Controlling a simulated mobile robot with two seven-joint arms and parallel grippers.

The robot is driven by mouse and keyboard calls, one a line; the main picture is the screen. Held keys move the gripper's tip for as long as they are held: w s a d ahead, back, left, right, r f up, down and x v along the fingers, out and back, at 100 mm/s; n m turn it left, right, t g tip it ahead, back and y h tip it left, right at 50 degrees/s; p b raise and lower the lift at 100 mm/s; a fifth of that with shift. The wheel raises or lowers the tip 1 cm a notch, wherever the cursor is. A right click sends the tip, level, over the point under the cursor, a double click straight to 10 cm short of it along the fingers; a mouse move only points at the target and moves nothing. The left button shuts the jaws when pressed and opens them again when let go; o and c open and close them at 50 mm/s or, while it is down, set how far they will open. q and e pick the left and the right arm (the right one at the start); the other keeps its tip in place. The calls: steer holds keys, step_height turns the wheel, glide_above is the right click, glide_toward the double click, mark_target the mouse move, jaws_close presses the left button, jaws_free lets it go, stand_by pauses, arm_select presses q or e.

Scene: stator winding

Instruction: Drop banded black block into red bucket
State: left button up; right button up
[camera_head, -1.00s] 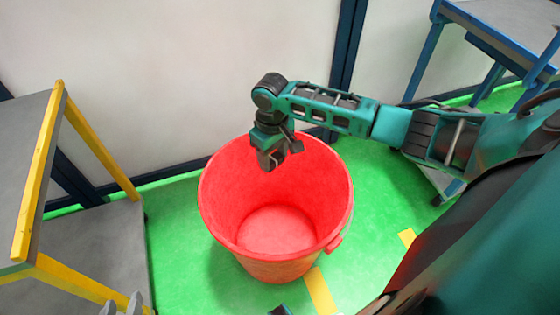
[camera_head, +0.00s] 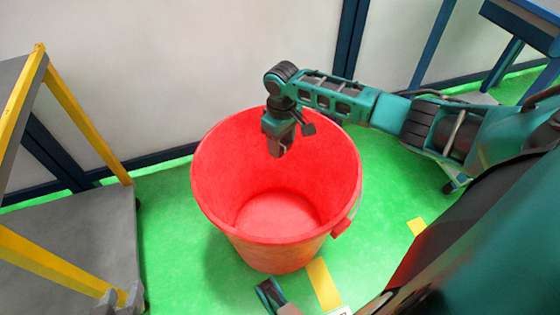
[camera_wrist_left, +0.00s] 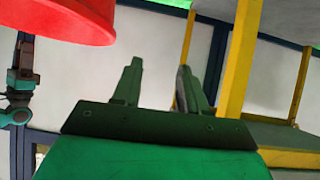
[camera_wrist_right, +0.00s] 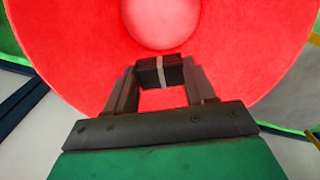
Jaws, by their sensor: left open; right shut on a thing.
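The red bucket (camera_head: 215,190) stands upright on the green floor in the middle of the head view, and its inside shows empty. My right gripper (camera_head: 280,150) hangs over the far part of its opening, pointing down. In the right wrist view the banded black block (camera_wrist_right: 148,74), with a pale stripe, sits between its fingers, with the bucket (camera_wrist_right: 100,45) behind and below. I cannot make out the block clearly in the head view. My left gripper (camera_wrist_left: 160,78) is open and empty; part of it shows at the bottom of the head view (camera_head: 268,291), in front of the bucket.
A grey shelf unit with yellow rails (camera_head: 70,232) stands at the left. A blue-framed table (camera_head: 522,24) is at the upper right. A pale wall (camera_head: 200,60) stands behind the bucket. Green floor is open around the bucket, with yellow strips (camera_head: 322,284) near its front right.

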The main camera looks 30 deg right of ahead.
steer(key=shift+f, duration=0.5)
steer(key=o, duration=1.1)
arm_select(q)
steer(key=shift+w+d+r, duration=0.1)
steer(key=shift+w+d, duration=0.15)
steer(key=shift+d, duration=0.15)
steer(key=r+p, duration=0.2)
steer(key=p, duration=0.1)
steer(key=a+r+p, duration=0.1)
steer(key=shift+s+r+p, duration=0.25)
steer(key=shift+r+p, duration=0.05)
steer(key=shift+p, duration=0.05)
arm_select(e)
step_height(320, 180, up, 13)
